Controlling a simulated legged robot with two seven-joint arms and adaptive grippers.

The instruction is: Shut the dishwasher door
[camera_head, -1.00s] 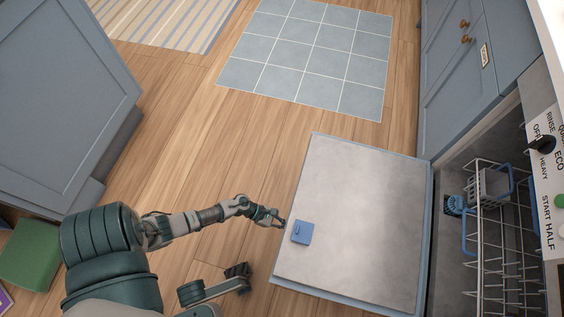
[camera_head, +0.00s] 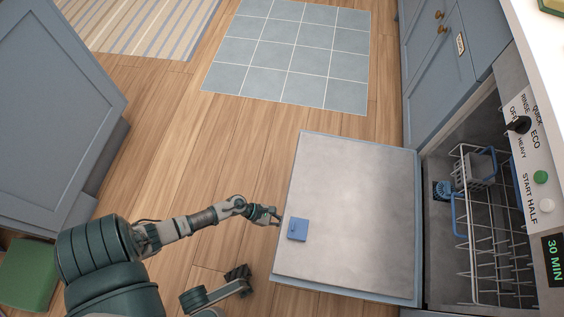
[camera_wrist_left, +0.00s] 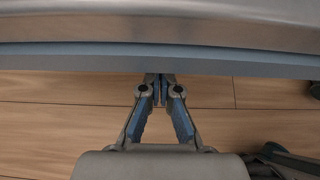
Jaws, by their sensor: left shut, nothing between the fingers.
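The dishwasher door (camera_head: 350,215) is folded down open, its grey inner face upward, with a small blue block-like dispenser (camera_head: 298,229) near its free edge. The dishwasher (camera_head: 440,215) is open at the right, with a wire rack (camera_head: 490,240) inside. My left gripper (camera_head: 278,216) is at the door's free left edge, close to the dispenser. In the left wrist view my left gripper (camera_wrist_left: 160,82) is shut and empty, its tips at or just under the door's blue edge (camera_wrist_left: 200,60); I cannot tell if they touch. My right gripper is not in view.
A control panel (camera_head: 530,150) with a dial and buttons runs above the rack. Blue cabinets stand at the left (camera_head: 60,120) and far right (camera_head: 440,75). Wooden floor (camera_head: 220,150) is clear between them. A green stool-like object (camera_head: 28,275) is at lower left.

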